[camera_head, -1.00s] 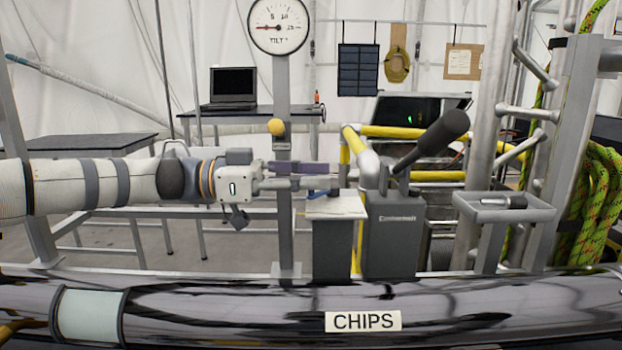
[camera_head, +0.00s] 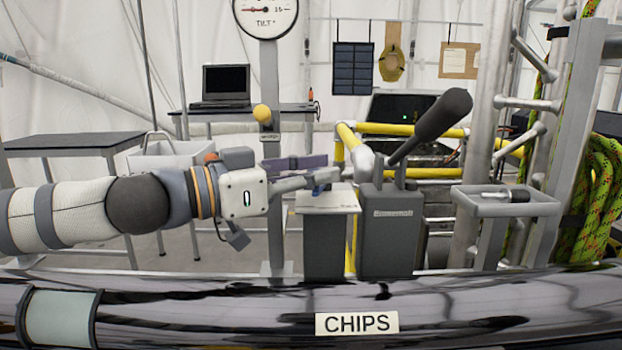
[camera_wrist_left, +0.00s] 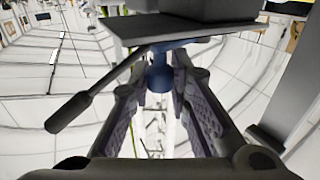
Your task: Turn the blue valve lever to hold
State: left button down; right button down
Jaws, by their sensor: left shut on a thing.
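The blue valve lever (camera_wrist_left: 159,76) shows in the left wrist view as a blue piece between my fingers, below a dark plate. In the head view it is mostly hidden by my fingers. My left gripper (camera_head: 322,178) comes in from the left, just above a grey post with a pale top plate (camera_head: 327,201). In the left wrist view, its two padded fingers (camera_wrist_left: 160,95) are closed in on the blue piece from both sides. The lettering on the pale plate is too small to read. My right gripper is not in view.
A grey box (camera_head: 390,233) with a long black-handled lever (camera_head: 440,120) stands right beside the post. A small grey tray (camera_head: 507,207) is further right. A dark tube labelled CHIPS (camera_head: 357,323) crosses the front. A gauge post (camera_head: 272,90) rises behind my gripper.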

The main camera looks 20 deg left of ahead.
pick_arm(q)
jog(key=shift+d+f+n+t+y, duration=0.15)
jog(key=shift+d+n+t+y, duration=0.15)
jog(key=shift+n+t+y, duration=0.15)
jog(key=shift+s+d+r+n+t+y, duration=0.1)
jog(key=shift+d+r+n+t+y, duration=0.2)
jog(key=shift+n+t+y, duration=0.35)
jog(key=shift+d+n+t+y+p, duration=0.2)
jog(key=shift+n+t+y+p, duration=0.3)
jog(key=shift+y, duration=0.4)
jog(key=shift+f, duration=0.1)
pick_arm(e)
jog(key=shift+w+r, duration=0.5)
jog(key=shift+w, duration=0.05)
pick_arm(q)
jog(key=shift+f, duration=0.1)
jog(key=c, duration=1.5)
grip_release()
jog(key=shift+w, duration=0.2)
jog(key=shift+s, duration=0.1)
